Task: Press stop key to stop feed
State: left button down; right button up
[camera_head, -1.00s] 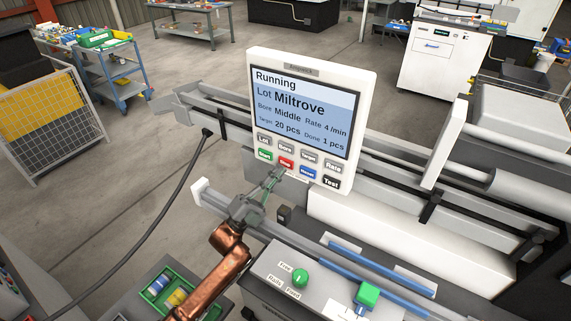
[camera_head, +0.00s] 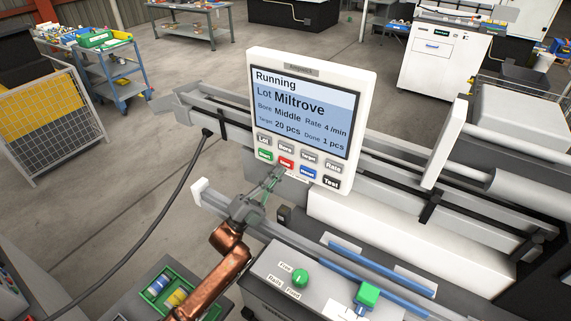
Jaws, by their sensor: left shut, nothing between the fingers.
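The control panel (camera_head: 366,110) stands upright on the rail, and its screen (camera_head: 302,112) reads "Running", Lot Miltrove, Target 20 pcs, Done 1 pcs. The red stop key (camera_head: 287,163) sits in the lower key row, between the green key (camera_head: 265,156) and the blue key (camera_head: 308,173). My left gripper (camera_head: 279,174) is shut and empty. Its tips are just below the red key in the picture; I cannot tell whether they touch it. My right gripper is not in view.
Below the panel are a grey box with a green knob (camera_head: 300,278), a green block (camera_head: 368,294) and blue rods. A black cable (camera_head: 168,217) hangs left of the panel. A green tray (camera_head: 150,293) with small parts sits at lower left.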

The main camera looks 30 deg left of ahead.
pick_arm(q)
jog(key=shift+w, duration=0.15)
jog(key=shift+w, duration=0.25)
jog(key=shift+w, duration=0.35)
dwell(0.6)
dwell(0.3)
jog(key=shift+s, duration=0.8)
jog(key=shift+s+a+p, duration=0.2)
jog(key=shift+s+p, duration=0.3)
jog(key=shift+s, duration=2)
